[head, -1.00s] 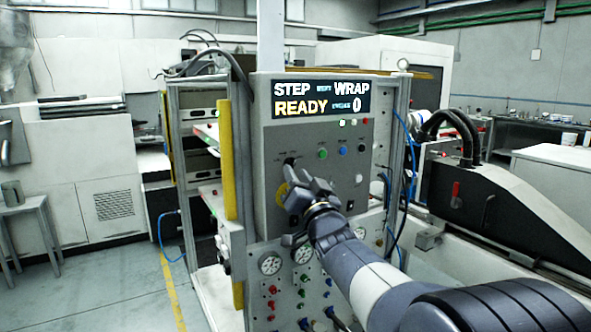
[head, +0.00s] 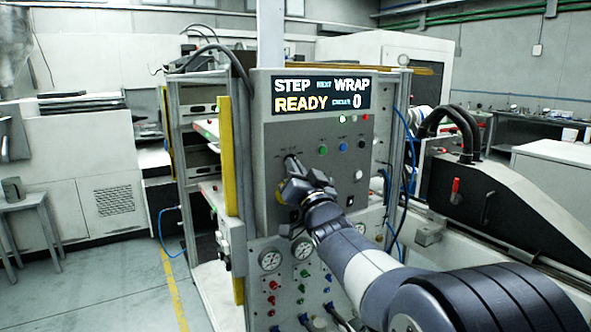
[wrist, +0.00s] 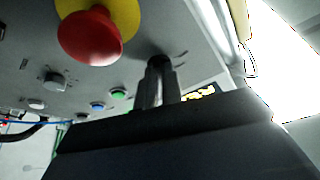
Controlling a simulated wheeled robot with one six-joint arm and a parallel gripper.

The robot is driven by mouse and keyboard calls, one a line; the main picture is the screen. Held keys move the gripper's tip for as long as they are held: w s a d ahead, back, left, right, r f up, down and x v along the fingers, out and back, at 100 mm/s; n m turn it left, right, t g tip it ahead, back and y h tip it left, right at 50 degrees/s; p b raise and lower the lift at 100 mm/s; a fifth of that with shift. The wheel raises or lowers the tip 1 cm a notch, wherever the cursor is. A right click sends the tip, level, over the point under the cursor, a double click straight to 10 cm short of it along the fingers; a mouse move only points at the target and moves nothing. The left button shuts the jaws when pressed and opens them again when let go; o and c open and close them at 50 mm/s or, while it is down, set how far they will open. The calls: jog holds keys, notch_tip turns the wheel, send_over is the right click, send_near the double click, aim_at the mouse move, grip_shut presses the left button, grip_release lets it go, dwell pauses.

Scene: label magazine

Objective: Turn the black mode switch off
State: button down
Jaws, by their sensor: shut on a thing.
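The black mode switch (wrist: 158,62) is on the grey control panel (head: 267,140), at its upper left. In the wrist view it sits at the tips of my gripper, with its lower part hidden by the fingers. My gripper (head: 291,162) reaches up to it in the head view and is shut on it; the same gripper (wrist: 158,88) shows in the wrist view. Small markings lie around the switch, too small to read. Which position the switch is in cannot be told.
A red button (wrist: 90,36) on a yellow ring sits close beside the switch. Green (head: 323,149) and blue (head: 343,147) buttons are to the right. The display (head: 320,96) above reads STEP, WRAP, READY and 0. Gauges (head: 270,259) are below.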

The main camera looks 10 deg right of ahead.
jog(key=shift+n+b, duration=0.3)
jog(key=shift+n, duration=0.3)
jog(key=n+y, duration=0.1)
jog(key=n+y+b, duration=0.1)
jog(key=n, duration=0.2)
jog(key=shift+w+d+f+y, duration=0.15)
jog(key=shift+d+y, duration=0.1)
jog(key=shift+y, duration=0.15)
jog(key=n+g+y, duration=0.1)
jog(key=n, duration=0.2)
jog(key=n+y, duration=0.2)
jog(key=n, duration=0.2)
jog(key=shift+d+g, duration=0.15)
jog(key=shift+g, duration=0.25)
jog(key=n+g+y, duration=0.1)
jog(key=n, duration=0.1)
jog(key=n+g+p, duration=0.1)
jog(key=n, duration=0.1)
jog(key=n+y, duration=0.1)
jog(key=n, duration=0.2)
jog(key=shift+w+d+r+g+y, duration=0.1)
jog(key=shift+d+r+g+y, duration=0.2)
jog(key=shift+r+g, duration=0.1)
jog(key=n+g+p, duration=0.1)
jog(key=n, duration=0.1)
jog(key=n+g+p, duration=0.1)
jog(key=n, duration=0.2)
jog(key=shift+r+y, duration=0.1)
jog(key=shift+y, duration=0.2)
jog(key=shift+n, duration=0.3)
